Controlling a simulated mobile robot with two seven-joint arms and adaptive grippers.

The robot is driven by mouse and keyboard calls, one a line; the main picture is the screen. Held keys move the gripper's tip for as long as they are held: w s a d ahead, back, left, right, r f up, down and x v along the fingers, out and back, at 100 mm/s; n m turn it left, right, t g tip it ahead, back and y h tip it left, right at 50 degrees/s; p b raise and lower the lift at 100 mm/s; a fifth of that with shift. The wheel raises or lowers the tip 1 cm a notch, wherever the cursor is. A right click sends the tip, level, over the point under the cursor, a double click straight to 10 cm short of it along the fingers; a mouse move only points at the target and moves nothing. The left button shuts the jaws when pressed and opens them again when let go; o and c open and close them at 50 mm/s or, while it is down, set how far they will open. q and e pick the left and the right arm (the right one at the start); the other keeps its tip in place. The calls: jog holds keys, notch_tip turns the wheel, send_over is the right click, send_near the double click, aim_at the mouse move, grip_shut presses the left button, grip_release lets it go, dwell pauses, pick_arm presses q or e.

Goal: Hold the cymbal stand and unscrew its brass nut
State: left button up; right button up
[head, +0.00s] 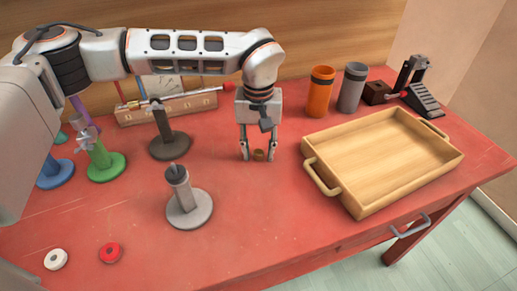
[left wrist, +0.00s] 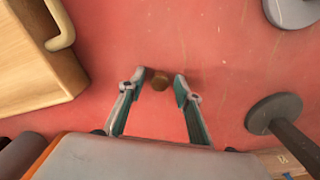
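The short grey stand (head: 187,205) stands upright on the red table, with a thin bare rod at its top; I take it to be the cymbal stand. Part of its round base also shows in the left wrist view (left wrist: 294,9). My right gripper is not in view.
A wooden tray (head: 325,183) stands right of the gripper. A dark stand (head: 169,146) and a green stand (head: 106,167) are at the left. Orange (head: 319,92) and grey (head: 352,88) cylinders and a pedal (head: 424,100) stand behind. White (head: 56,259) and red (head: 110,253) rings lie in front.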

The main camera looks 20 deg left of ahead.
aim_at(258, 152)
pick_arm(q)
notch_tip(258, 152, up, 12)
jog(key=p, duration=0.1)
jog(key=shift+r+p, duration=0.15)
jog(key=shift+p, duration=0.2)
